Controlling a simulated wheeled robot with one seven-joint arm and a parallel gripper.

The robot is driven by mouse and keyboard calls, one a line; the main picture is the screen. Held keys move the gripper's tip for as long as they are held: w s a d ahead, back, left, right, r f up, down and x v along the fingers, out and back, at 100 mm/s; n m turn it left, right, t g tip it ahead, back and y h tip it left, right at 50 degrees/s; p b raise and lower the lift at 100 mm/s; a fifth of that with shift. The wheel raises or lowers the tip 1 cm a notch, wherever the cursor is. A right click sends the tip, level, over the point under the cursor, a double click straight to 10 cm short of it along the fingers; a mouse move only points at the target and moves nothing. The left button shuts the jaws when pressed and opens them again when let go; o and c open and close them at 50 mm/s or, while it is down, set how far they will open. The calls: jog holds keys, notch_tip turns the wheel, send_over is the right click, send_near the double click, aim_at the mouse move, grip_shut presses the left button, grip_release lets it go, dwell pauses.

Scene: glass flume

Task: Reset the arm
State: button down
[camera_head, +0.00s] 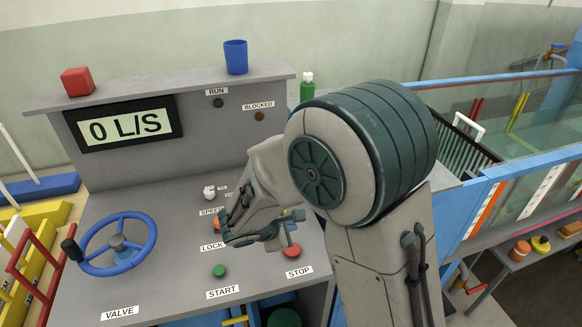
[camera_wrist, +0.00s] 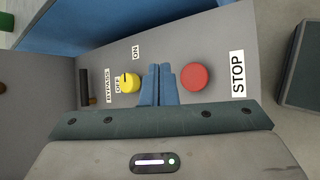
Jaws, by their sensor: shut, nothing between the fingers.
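My gripper (camera_wrist: 159,82) is shut and empty, its two blue fingers pressed together in the wrist view. In that view the fingers lie between a yellow BYPASS knob (camera_wrist: 130,83) and the red STOP button (camera_wrist: 194,78). In the head view my arm is bent over the right part of the grey console (camera_head: 165,190), with the gripper low over the panel. The STOP button (camera_head: 292,251) and green START button (camera_head: 219,271) show near it. The arm hides part of the panel, and I cannot tell whether the fingers touch it.
A blue valve wheel (camera_head: 124,263) is at the console's left. The display (camera_head: 125,124) reads 0 L/S. A red block (camera_head: 77,82) and blue cup (camera_head: 236,57) stand on the top shelf. The glass flume (camera_head: 535,125) is at right.

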jog(key=s+d+r+m+g, duration=0.2)
jog(key=s+d+r+m, duration=0.2)
jog(key=d+m, duration=0.15)
jog(key=s+d+r+m+g, duration=0.2)
jog(key=s+d+r+m, duration=0.25)
jog(key=d, duration=0.25)
jog(key=s+d+r+m+y, duration=0.2)
jog(key=s+r+m+y, duration=0.2)
jog(key=s+m, duration=0.5)
jog(key=shift+s+d+r+y, duration=0.15)
jog(key=shift+s+r+y, duration=0.25)
jog(key=shift+y, duration=0.4)
